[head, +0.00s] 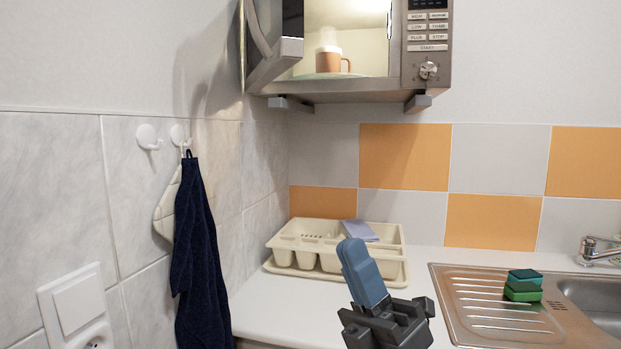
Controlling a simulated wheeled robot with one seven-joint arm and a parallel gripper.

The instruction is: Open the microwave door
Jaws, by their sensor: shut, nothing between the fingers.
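The microwave (427,60) is mounted on the wall at the top of the head view, its top cut off by the frame. Its door (275,62) is at the left and stands swung out toward me, seen nearly edge-on. A curved handle (256,28) shows on it. The lit inside is in view, with a brown and white mug (328,58) on the turntable plate. My gripper (356,254) is at the lower middle, well below the microwave and apart from its door. Its blue-grey fingers are shut together and hold nothing.
A cream cutlery tray (310,262) with a lilac cloth (360,230) lies on the white counter (275,310) behind my gripper. A steel sink (490,310) with green sponges (523,285) is at right. A dark blue towel (197,250) hangs at left. The air below the microwave is clear.

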